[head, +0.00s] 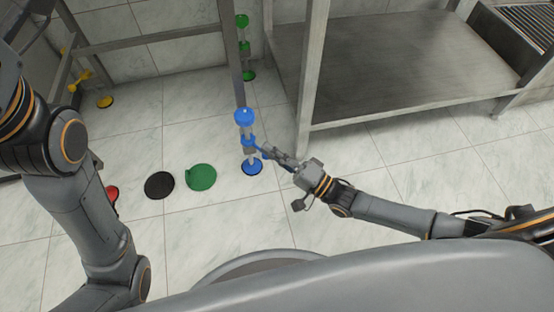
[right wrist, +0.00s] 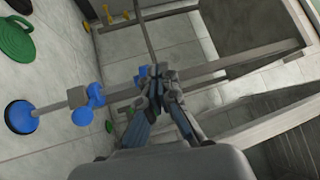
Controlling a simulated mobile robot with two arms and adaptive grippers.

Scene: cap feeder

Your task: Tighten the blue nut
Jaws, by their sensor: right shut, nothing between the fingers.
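A blue fixture stands upright on the floor, with a blue round base (head: 252,168), a grey post and a blue top (head: 244,117). A blue lobed piece, which looks like the blue nut (head: 247,141), sits partway along the post; it also shows in the right wrist view (right wrist: 95,91). My right gripper (head: 268,152) is just right of the post, its fingers shut and empty. In the right wrist view the gripper (right wrist: 154,72) covers the upper part of the post; I cannot tell whether it touches. My left arm shows at left, but its gripper is out of frame.
A green disc (head: 201,177), a black disc (head: 159,185) and a red piece (head: 113,192) lie on the floor to the left. Green (head: 248,75) and yellow (head: 105,101) fixtures stand farther back. A metal table (head: 375,72) with legs stands close behind on the right.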

